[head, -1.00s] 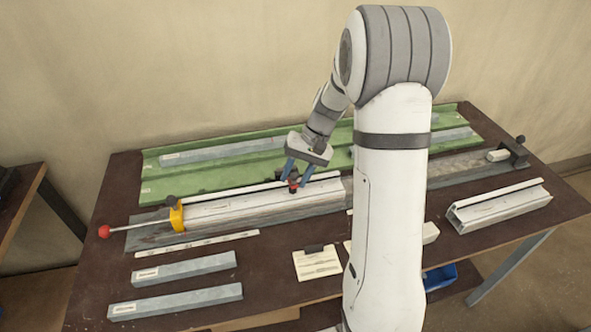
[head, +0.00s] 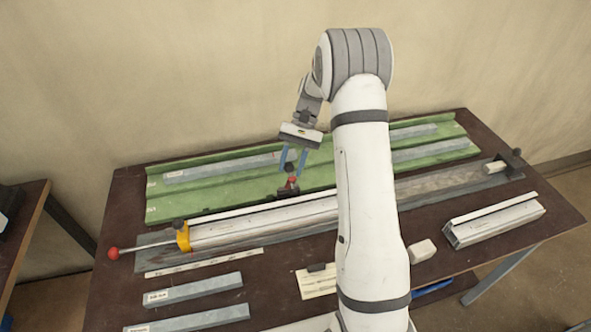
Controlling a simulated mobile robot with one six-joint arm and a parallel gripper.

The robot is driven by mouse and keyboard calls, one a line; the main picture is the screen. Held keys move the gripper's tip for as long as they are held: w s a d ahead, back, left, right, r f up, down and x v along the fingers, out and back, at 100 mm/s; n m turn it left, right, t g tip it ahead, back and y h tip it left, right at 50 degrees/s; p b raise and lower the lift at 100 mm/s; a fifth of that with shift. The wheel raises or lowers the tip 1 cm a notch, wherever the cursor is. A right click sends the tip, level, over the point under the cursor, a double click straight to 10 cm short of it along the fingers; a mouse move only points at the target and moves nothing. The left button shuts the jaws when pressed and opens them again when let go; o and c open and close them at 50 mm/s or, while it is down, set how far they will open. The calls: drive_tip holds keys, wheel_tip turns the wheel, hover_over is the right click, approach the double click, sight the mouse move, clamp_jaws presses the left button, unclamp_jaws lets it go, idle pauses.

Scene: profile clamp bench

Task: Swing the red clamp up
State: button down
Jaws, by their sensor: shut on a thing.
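The red clamp (head: 292,182) is a small red piece on a dark mount behind the long pale profile (head: 260,220). A black knob (head: 289,168) shows just above the red part, so the clamp looks raised clear of the profile. My gripper (head: 290,167) comes down from above with blue fingers on either side of the knob, shut on the red clamp. The fine contact is too small to see well. My arm hides the right part of the profile.
A yellow clamp (head: 183,237) with a red-balled rod (head: 113,254) sits at the profile's left end. A green tray (head: 220,193) with grey bars lies behind. Grey bars (head: 195,290), a paper card (head: 317,284), a white block (head: 424,250) and another profile (head: 495,220) lie in front.

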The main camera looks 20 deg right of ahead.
drive_tip(key=shift+g, duration=0.4)
drive_tip(key=shift+w+a+f+p, duration=0.15)
drive_tip(key=shift+w+f, duration=0.05)
drive_tip(key=shift+w, duration=0.5)
drive_tip(key=shift+w+a+f+p, duration=0.1)
drive_tip(key=shift+w+f+p, duration=0.1)
drive_tip(key=shift+w, duration=0.5)
drive_tip(key=shift+w+a+f+p, duration=0.15)
drive_tip(key=shift+w, duration=0.55)
drive_tip(key=shift+w+f+g, duration=0.2)
drive_tip(key=shift+g, duration=0.1)
drive_tip(key=c, duration=1.2)
unclamp_jaws()
drive_tip(key=shift+w+m, duration=0.1)
drive_tip(key=shift+m, duration=0.2)
drive_tip(key=shift+c, duration=0.2)
drive_tip(key=shift+o, duration=0.8)
drive_tip(key=shift+r, duration=0.15)
drive_tip(key=b+v, duration=0.1)
drive_tip(key=v, duration=0.6)
drive_tip(key=shift+w+d+r+b, duration=0.2)
drive_tip(key=shift+w+d+b, duration=0.05)
drive_tip(key=shift+b, duration=0.05)
